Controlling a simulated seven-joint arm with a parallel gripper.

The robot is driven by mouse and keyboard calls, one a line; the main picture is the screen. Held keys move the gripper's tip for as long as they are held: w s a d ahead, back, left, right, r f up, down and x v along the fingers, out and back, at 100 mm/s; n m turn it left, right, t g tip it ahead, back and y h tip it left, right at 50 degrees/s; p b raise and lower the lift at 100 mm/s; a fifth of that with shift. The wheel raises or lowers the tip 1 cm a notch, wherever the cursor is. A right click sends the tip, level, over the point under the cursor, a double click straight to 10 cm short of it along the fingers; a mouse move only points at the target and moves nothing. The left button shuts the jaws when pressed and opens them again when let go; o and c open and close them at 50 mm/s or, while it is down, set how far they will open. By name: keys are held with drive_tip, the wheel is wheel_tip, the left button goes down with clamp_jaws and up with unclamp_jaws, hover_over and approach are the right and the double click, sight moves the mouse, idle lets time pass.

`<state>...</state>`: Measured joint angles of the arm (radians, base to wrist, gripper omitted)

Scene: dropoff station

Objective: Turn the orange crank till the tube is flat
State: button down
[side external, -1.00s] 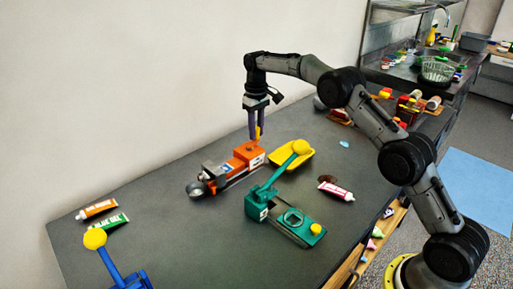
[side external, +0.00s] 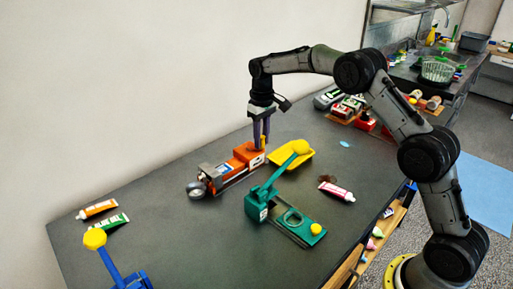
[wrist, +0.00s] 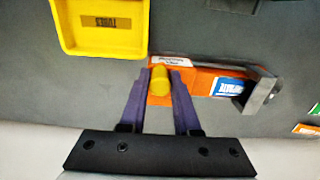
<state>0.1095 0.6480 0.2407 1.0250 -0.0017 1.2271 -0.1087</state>
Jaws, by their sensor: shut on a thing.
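The orange crank device (side external: 250,153) stands on the dark table left of the yellow tray. It has an orange block, a long body and a grey metal piece at its left end. The tube (wrist: 229,88) appears to lie along the body, its blue and white label showing in the wrist view; I cannot tell how flat it is. My gripper (side external: 262,146) points down at the device's right end. In the wrist view its purple fingers (wrist: 160,76) are shut on the yellow crank knob (wrist: 159,82). The crank arm is mostly hidden below.
A yellow tray (side external: 276,160) labelled TUBES sits close beside the device. A green press (side external: 256,206) with a raised yellow-knobbed lever stands in front. A blue one (side external: 112,267) is at lower left. Loose tubes lie at left (side external: 98,209) and right (side external: 337,191).

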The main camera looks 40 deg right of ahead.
drive_tip(key=c, duration=0.6)
unclamp_jaws()
drive_tip(key=shift+c, duration=0.2)
drive_tip(key=shift+r, duration=3)
